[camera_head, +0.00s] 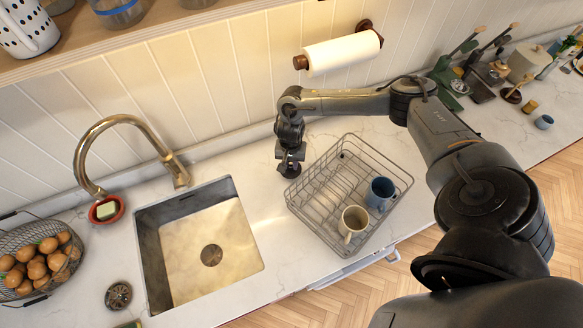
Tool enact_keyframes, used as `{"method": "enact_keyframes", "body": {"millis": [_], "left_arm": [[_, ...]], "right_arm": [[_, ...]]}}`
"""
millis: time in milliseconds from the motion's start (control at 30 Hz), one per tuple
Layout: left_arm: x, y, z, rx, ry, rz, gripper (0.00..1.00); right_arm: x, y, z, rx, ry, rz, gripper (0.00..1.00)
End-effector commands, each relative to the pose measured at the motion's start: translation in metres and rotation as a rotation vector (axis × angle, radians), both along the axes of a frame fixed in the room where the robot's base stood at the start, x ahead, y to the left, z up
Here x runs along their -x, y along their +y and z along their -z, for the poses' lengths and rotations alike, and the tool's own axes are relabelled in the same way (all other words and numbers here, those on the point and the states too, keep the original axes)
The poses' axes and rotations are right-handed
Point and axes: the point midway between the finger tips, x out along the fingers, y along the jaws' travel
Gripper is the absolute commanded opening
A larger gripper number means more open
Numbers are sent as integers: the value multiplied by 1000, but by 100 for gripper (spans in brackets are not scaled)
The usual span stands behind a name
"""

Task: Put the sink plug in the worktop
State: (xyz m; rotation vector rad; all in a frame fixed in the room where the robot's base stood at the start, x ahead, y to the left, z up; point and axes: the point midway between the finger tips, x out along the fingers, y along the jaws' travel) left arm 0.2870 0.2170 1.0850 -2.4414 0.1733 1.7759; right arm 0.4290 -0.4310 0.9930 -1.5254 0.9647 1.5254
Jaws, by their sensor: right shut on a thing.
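My right gripper (290,168) points down just above the worktop (236,150), at the back left corner of the wire dish rack. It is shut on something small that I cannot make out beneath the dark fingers. A round metal piece (118,295), which may be the sink plug, lies on the worktop left of the sink (150,265). A dark round disc (211,256) shows at the drain in the sink's floor; I cannot tell whether it is a plug or the drain itself. My left gripper is not in view.
The wire dish rack (318,228) holds a blue mug (380,193) and a cream mug (353,223). A brass tap (110,122), a red soap dish (105,210) and an egg basket (38,262) stand at the left. The worktop between sink and rack is clear.

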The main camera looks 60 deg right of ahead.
Motion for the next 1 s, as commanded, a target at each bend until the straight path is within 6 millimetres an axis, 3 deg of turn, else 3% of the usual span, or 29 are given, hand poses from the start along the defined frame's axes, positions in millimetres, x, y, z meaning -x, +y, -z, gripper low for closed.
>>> {"method": "enact_keyframes", "body": {"millis": [233, 667, 700, 800, 833, 1000], "left_arm": [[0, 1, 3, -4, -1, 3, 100], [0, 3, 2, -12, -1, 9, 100], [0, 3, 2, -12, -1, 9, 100], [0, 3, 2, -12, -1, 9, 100], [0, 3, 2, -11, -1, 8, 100], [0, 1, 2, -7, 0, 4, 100]], "right_arm": [[1, 0, 29, 1, 3, 0, 4], [1, 0, 35, 0, 2, -1, 4], [0, 0, 35, 0, 1, -1, 29], [1, 0, 35, 0, 1, -1, 44], [1, 0, 35, 0, 1, -1, 49], [1, 0, 34, 0, 1, -1, 49]]}}
